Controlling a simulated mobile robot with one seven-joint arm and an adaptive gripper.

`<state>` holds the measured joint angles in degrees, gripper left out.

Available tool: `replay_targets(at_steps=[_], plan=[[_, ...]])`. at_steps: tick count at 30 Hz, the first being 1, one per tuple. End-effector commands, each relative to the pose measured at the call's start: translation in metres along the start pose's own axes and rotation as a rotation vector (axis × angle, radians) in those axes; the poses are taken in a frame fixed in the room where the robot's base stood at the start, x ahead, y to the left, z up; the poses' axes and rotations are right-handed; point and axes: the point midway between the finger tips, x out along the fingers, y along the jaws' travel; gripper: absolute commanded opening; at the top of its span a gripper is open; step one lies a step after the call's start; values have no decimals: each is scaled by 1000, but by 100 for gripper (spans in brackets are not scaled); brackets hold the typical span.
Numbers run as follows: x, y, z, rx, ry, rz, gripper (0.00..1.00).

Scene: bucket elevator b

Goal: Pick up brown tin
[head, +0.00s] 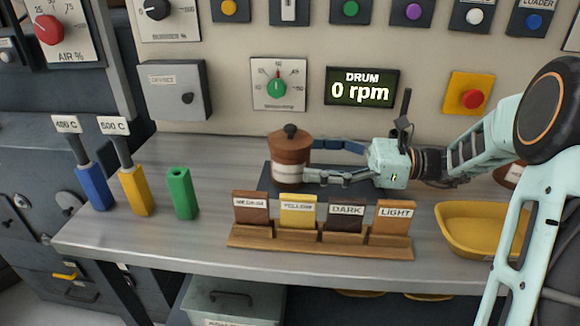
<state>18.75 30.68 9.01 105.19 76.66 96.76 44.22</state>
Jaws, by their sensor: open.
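The brown tin (290,148) has a brown body, a pale band and a lid with a dark knob. It stands upright on a dark mat (268,190) on the metal bench. My gripper (310,160) comes in from the right, level with the tin. It is open, with one finger behind the tin and one at its front right. I cannot tell whether the fingers touch it. The tin's far side is hidden.
In front of the tin stands a wooden rack (320,242) with several labelled cards. A yellow bowl (482,228) is at the right, under my arm. Blue (94,188), yellow (136,192) and green (182,194) holders stand at the left. A control panel (225,85) rises behind.

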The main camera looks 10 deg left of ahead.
Motion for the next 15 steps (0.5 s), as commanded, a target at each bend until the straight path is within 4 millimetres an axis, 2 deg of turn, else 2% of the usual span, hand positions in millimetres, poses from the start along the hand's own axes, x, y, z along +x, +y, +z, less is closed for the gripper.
replay_targets(at_steps=[10, 15], plan=[[46, 1, -2, 0, 1, 3, 75], [53, 0, 0, 1, 1, 1, 75]])
